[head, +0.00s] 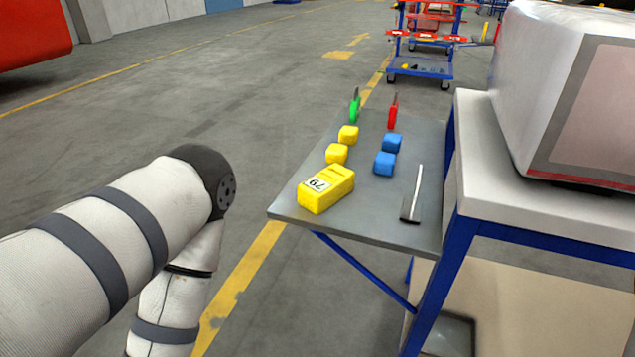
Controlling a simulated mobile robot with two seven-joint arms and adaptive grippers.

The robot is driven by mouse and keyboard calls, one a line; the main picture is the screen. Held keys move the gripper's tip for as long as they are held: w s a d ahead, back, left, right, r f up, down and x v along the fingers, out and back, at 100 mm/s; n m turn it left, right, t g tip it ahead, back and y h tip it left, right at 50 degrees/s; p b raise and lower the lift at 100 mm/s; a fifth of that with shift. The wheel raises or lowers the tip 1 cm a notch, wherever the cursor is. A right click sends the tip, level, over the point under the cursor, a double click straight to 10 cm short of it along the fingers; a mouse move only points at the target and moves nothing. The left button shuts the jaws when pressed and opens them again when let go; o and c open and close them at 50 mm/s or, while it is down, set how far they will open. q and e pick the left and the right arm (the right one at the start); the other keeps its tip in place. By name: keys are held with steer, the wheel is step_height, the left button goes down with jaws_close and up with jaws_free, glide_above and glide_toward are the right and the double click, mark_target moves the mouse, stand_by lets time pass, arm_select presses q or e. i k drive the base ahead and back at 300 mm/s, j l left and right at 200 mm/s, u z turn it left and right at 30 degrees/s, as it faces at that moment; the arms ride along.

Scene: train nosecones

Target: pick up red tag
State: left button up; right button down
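A red tag (392,116) stands at the far edge of the grey side shelf (299,207), towards the back right. A green tag (354,110) stands to its left, apart from it. My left arm comes in from the left and bends downward short of the shelf. Its gripper is out of the picture, and my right gripper does not show either. Nothing of mine touches the red tag.
Two yellow blocks (348,134), two blue blocks (385,163), a larger yellow box (326,189) and a dark-bladed scraper-like tool (412,205) lie on the shelf. A white-topped, blue-legged table (480,190) adjoins it on the right. A blue cart (420,72) stands behind. Floor left of the shelf is clear.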

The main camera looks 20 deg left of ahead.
mark_target(394, 107)
steer(key=i+j+z, duration=0.4)
steer(key=j, duration=0.25)
steer(key=i+j+z, duration=0.1)
steer(key=j+z, duration=0.3)
steer(key=j, duration=0.25)
steer(key=j+z, duration=0.45)
steer(key=j, duration=0.25)
steer(key=j+z, duration=0.4)
steer(key=j, duration=0.4)
steer(key=k+j+z, duration=0.1)
steer(key=j+z, duration=0.3)
steer(key=j, duration=0.35)
steer(key=i+l, duration=0.35)
